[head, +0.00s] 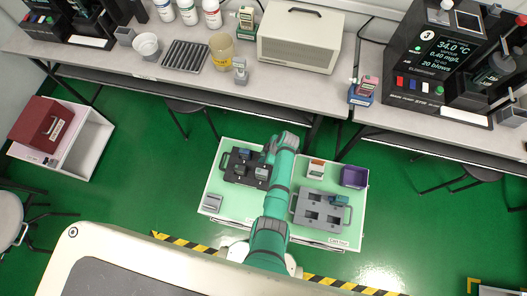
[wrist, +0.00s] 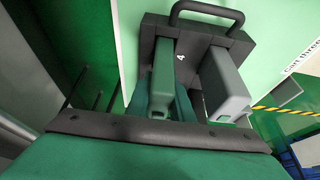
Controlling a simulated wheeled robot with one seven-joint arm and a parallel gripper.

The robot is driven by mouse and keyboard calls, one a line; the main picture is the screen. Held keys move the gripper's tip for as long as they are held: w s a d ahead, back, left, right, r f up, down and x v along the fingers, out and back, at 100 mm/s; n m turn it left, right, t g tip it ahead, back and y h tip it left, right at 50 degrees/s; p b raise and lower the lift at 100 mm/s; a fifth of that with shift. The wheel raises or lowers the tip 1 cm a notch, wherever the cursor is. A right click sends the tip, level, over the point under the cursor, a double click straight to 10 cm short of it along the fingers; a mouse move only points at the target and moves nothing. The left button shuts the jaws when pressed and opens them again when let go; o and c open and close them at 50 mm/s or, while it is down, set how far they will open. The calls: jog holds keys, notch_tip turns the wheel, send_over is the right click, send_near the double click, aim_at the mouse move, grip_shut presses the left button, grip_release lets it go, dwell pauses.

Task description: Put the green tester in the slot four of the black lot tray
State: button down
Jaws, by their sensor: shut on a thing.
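The black lot tray (head: 232,176) lies on the left part of a pale green cart top. In the wrist view the tray (wrist: 212,32) shows its handle and a white 4. The green tester (wrist: 167,75) is in my gripper (wrist: 160,100), upright beside the 4, at the tray. I cannot tell whether its lower end is inside the slot. A grey tester (wrist: 224,82) stands in the tray just to its right. In the head view my gripper (head: 269,152) is at the tray's right side, and my arm hides the green tester.
A small grey object (head: 212,202) sits at the cart's front left.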

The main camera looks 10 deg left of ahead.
jog(key=shift+f, duration=1.15)
jog(key=c, duration=1.5)
grip_release()
jog(key=shift+r, duration=0.1)
jog(key=v, duration=1)
jog(key=shift+d+r, duration=0.1)
jog(key=shift+r, duration=0.15)
